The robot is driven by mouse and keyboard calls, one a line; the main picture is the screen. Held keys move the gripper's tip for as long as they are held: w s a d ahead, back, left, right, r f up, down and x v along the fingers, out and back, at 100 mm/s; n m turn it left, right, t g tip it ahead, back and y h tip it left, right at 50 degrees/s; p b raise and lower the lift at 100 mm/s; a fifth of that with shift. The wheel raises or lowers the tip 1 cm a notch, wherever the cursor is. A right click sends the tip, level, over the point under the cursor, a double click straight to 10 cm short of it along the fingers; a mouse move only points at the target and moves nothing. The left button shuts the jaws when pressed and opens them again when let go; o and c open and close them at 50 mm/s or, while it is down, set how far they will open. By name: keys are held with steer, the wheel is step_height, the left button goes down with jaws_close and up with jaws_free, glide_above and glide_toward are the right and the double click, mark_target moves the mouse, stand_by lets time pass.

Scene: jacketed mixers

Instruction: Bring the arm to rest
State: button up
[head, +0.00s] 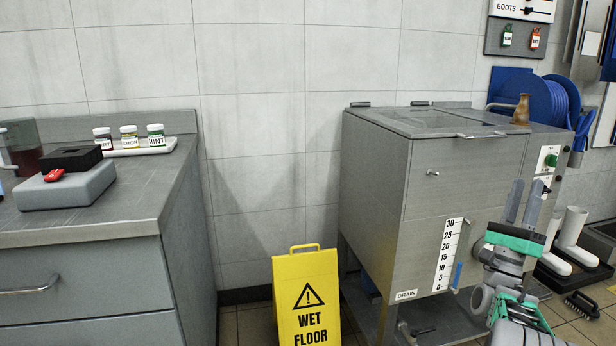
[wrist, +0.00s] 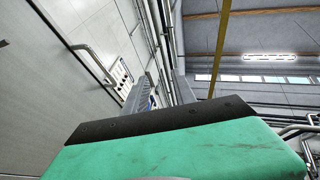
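My gripper (head: 527,186) is at the right in the head view, its two grey fingers pointing up. The fingers stand apart with a gap between them, and nothing shows in the gap. It is in front of the right part of the steel mixer (head: 375,180) and hides some of it. In the wrist view my gripper's green and black body fills the bottom, and the fingers reach up toward a wall and ceiling.
A yellow wet floor sign (head: 306,300) stands left of the mixer. A brown bottle (head: 521,110) stands on the mixer's top. A grey counter (head: 100,215) at left holds labelled jars (head: 129,137) on a tray. White boots (head: 571,232) stand at right, near a brush (head: 582,304).

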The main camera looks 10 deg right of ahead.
steer(key=w+a+r+n+t+y+p, duration=0.2)
steer(key=w+a+r+n+y+p, duration=0.7)
steer(key=w+n+y+p, duration=0.3)
steer(key=w+a+r+n+g+y+p, duration=0.1)
steer(key=a+r+n+g+y+p, duration=0.2)
steer(key=a+n+p, duration=0.5)
steer(key=w+a+n+g+y+p, duration=0.1)
steer(key=a+n+g+y+p, duration=0.35)
steer(key=a, duration=0.45)
steer(key=s+a+n+g+y+p, duration=0.1)
steer(key=s+a+n+g+p, duration=0.2)
steer(key=s, duration=0.6)
steer(key=s+a+f+n+g+y+p, duration=0.1)
steer(key=s+a+n+g+p, duration=0.3)
steer(key=s+p, duration=0.5)
steer(key=s+a+n+g+y+p, duration=0.1)
steer(key=s+a+n+g+p, duration=0.3)
steer(key=s+a, duration=0.4)
steer(key=s+n+p, duration=0.1)
steer(key=s+n, duration=0.1)
steer(key=s, duration=0.1)
steer(key=shift+a+f+p, duration=0.25)
steer(key=shift+f+p, duration=0.05)
steer(key=shift+p, duration=0.1)
steer(key=shift+s+n, duration=0.15)
steer(key=shift+n, duration=0.1)
